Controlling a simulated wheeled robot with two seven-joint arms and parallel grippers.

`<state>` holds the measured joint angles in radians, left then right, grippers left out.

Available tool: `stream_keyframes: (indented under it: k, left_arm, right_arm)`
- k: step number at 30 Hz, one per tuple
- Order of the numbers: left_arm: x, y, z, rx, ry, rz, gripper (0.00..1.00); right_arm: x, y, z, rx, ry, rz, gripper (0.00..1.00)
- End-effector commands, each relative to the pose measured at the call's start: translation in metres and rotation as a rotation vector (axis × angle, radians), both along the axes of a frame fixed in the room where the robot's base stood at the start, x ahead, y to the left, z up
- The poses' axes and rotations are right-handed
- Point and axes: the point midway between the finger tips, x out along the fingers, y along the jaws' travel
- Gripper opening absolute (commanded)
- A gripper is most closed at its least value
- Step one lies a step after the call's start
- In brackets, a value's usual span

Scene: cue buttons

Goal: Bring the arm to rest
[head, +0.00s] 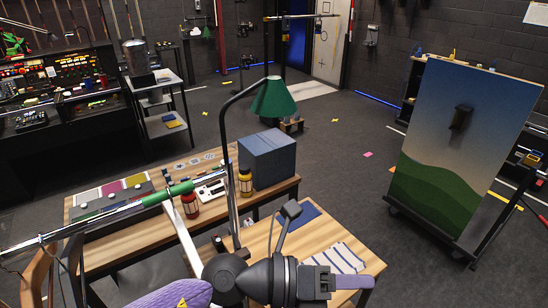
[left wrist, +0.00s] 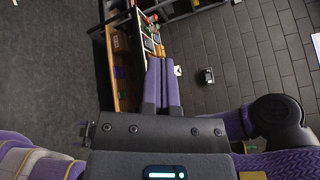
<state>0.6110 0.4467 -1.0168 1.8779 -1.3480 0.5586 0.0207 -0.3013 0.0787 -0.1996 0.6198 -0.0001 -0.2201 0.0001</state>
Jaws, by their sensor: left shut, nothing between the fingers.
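My left gripper (head: 368,282) shows low in the head view, at the near edge of the wooden table (head: 262,240), pointing right. Its purple fingers lie together with nothing between them. They also show side by side in the left wrist view (left wrist: 163,64), apart from anything. My purple and dark left arm comes in along the bottom of the head view. My right gripper is in neither view.
A striped cloth (head: 338,258) lies near my gripper. A painted landscape panel (head: 466,140) stands at right. The floor between is mostly clear.

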Motion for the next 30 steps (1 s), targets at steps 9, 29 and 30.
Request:
stream_keyframes:
  k: [9,29,30]
  left_arm:
    - [0.072,0.187,-0.033,-1.055,1.284,1.322,0.00]
    - [-0.102,0.252,-0.358,0.649,-2.076,-2.118,0.00]
    - [-0.105,0.252,-0.389,0.635,-2.070,-2.121,0.00]
  right_arm:
    - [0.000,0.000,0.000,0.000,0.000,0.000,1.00]
    - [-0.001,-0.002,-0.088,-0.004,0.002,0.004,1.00]
    - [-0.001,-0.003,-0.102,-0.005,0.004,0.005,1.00]
